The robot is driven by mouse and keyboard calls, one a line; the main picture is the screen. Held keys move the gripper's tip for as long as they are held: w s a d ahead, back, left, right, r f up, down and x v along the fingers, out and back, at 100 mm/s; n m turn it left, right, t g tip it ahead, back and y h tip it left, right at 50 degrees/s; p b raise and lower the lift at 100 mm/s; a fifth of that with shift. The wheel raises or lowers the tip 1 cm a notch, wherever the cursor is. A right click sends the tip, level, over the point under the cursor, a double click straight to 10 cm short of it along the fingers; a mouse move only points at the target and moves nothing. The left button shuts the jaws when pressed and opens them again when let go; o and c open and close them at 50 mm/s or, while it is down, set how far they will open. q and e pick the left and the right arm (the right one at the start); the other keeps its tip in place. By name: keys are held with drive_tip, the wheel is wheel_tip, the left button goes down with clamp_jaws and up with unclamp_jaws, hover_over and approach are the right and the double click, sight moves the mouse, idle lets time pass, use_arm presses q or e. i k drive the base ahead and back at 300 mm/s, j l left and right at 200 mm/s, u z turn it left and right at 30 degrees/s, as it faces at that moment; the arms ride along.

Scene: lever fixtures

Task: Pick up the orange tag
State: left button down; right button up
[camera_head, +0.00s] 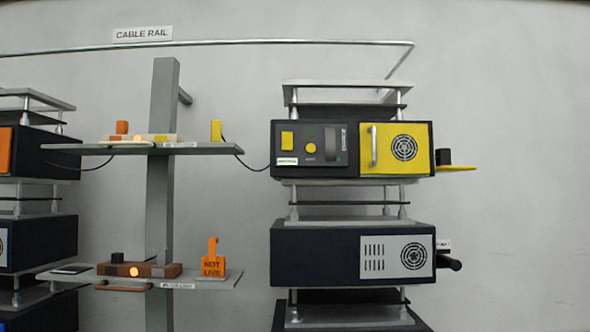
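Neither of my grippers shows in the head view.
A brown block (165,271) with a lit orange lamp sits on the lower shelf. The upper shelf (200,149) holds a small orange block (122,127) and a yellow block (215,131). Black units stand at right, including one with a yellow panel (377,148); more stand at left.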

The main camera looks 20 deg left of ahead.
sight(213, 266)
drive_tip(key=u, duration=1.3)
